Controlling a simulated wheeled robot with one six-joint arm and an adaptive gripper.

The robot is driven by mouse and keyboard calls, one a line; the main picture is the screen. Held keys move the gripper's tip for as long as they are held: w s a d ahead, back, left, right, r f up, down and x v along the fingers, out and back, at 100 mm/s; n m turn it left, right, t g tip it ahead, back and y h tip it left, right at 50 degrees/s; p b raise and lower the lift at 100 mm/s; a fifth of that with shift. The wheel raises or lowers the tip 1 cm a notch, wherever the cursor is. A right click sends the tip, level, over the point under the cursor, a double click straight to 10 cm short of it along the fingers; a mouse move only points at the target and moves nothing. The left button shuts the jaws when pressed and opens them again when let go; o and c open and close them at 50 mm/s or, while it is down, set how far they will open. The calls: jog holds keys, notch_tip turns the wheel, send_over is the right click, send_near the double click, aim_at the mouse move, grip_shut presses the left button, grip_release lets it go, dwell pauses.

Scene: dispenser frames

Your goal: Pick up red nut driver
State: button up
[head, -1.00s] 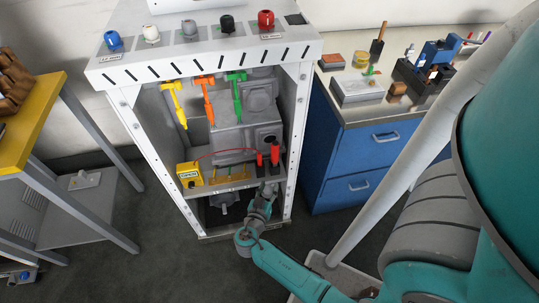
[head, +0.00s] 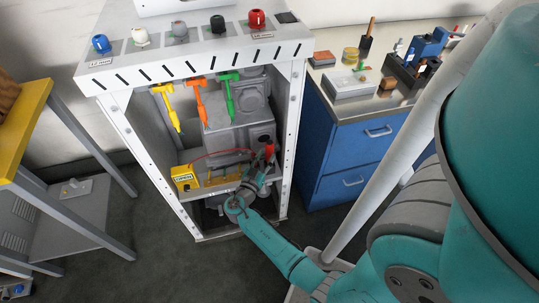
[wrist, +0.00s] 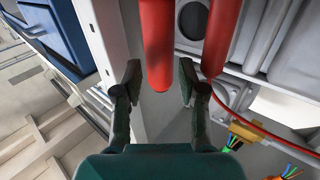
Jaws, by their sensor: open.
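Two red cylindrical handles stand side by side at the right of the cabinet's inner shelf. In the wrist view, the nearer-looking one, seemingly the red nut driver (wrist: 157,40), has its rounded end between my open fingertips. The same red shape shows in the head view (head: 269,149), partly hidden by my gripper (head: 262,166). In the wrist view my gripper (wrist: 158,82) has one finger on each side of the handle; I cannot tell whether either touches. The other red handle (wrist: 221,35) lies just right of the right finger, with a red cable near its end.
A yellow box (head: 185,178) with a red cable stands left on the shelf. Yellow (head: 166,106), orange (head: 200,103) and green (head: 230,93) tools hang above. The white cabinet's right post (head: 289,140) is close to my gripper. A blue drawer cabinet (head: 350,155) stands to the right.

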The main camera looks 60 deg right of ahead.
aim_at(268, 152)
jog(key=shift+d+r, duration=0.15)
jog(key=shift+d, duration=2.1)
grip_shut()
jog(key=shift+w+r, duration=0.1)
